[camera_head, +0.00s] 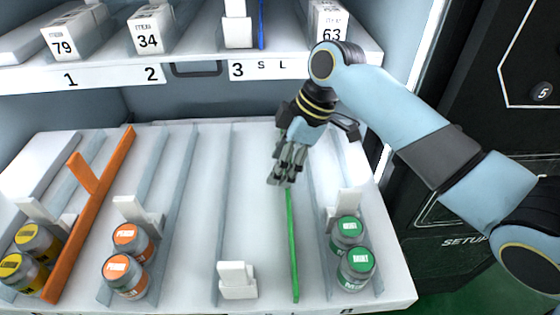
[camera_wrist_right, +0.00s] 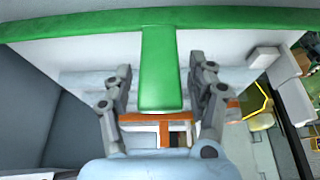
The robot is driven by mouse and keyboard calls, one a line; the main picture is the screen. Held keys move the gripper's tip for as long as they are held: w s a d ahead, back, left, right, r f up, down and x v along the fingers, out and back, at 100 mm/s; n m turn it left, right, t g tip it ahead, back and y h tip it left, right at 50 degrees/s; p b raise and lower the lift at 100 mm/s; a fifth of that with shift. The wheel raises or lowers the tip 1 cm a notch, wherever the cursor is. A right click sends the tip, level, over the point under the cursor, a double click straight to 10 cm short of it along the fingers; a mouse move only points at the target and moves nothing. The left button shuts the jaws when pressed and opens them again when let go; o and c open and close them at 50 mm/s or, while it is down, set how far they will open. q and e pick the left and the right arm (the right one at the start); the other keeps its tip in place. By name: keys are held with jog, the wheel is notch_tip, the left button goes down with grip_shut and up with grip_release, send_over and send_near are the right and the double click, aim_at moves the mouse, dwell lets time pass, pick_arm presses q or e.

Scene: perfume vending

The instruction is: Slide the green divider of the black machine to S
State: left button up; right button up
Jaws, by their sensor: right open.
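The green divider (camera_head: 294,250) stands on the lower shelf, a long thin strip running front to back between a white pusher and the green-capped bottles. My right gripper (camera_head: 281,180) is above its rear part, fingers pointing down. In the right wrist view the divider's long edge (camera_wrist_right: 60,26) crosses the top and its tab (camera_wrist_right: 161,65) reaches down between the fingers of my right gripper (camera_wrist_right: 161,75). The fingers are open, with a gap on both sides of the tab. The lower shelf's front markings are cut off. My left gripper is not in view.
Green-capped bottles (camera_head: 355,262) stand right of the divider; a white pusher (camera_head: 237,280) stands left. An orange divider (camera_head: 92,215) and orange-capped bottles (camera_head: 125,275) are farther left. The upper shelf (camera_head: 205,72), marked S and L, overhangs behind. A black panel (camera_head: 500,90) is at right.

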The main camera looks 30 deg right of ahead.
jog(key=shift+a+f, duration=0.15)
jog(key=shift+f, duration=0.1)
jog(key=shift+c, duration=0.2)
grip_shut()
jog(key=shift+w, duration=0.1)
